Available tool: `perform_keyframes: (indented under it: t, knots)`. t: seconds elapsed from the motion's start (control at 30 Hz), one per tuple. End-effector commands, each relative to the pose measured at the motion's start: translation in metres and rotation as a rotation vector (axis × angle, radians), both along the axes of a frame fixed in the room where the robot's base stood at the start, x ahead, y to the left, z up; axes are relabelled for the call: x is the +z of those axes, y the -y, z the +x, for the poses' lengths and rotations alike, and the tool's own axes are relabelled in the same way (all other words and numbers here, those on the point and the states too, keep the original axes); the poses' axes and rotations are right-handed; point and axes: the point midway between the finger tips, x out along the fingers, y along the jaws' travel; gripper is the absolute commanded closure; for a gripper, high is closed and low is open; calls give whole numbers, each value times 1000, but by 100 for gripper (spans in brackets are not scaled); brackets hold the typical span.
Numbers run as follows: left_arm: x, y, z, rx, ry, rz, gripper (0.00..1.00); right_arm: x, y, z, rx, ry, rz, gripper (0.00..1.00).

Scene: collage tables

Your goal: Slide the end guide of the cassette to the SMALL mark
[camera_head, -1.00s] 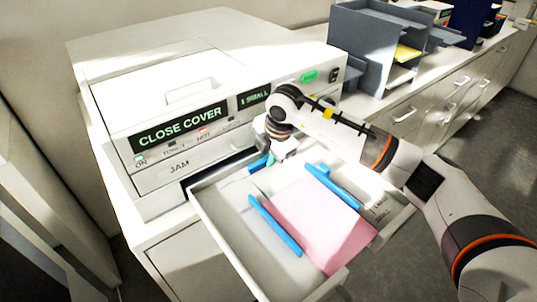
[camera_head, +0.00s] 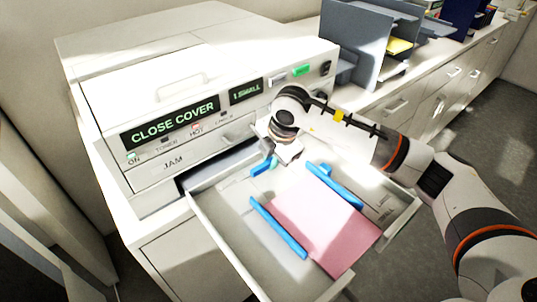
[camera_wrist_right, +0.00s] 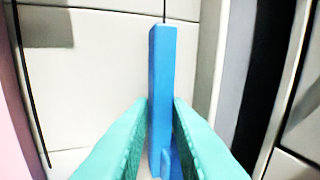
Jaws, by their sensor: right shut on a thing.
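The open white cassette (camera_head: 228,232) sticks out of the front of the copier. Its blue end guide (camera_head: 262,166) stands at the cassette's inner end, beside the copier front. My right gripper (camera_head: 275,163) is shut on this guide. In the right wrist view, the teal fingers (camera_wrist_right: 160,135) press on both sides of the upright blue guide (camera_wrist_right: 163,75), and a thin dark slot line runs on beyond it. Two blue side guides (camera_head: 278,227) (camera_head: 335,186) flank a pink paper stack (camera_head: 325,232). I cannot read a SMALL mark on the cassette floor. My left gripper is not in view.
The copier (camera_head: 200,75) stands close behind my right gripper, with displays reading "CLOSE COVER" and what looks like "1 SMALL". Grey paper trays (camera_head: 360,40) stand on the counter at right. The cassette floor between end guide and paper is bare.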

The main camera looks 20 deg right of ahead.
Motion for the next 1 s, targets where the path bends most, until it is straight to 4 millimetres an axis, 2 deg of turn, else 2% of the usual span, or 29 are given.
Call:
perform_keyframes:
  t: [1.0]
  knots:
    - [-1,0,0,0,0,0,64,1,14,-38,2,3,1,100]
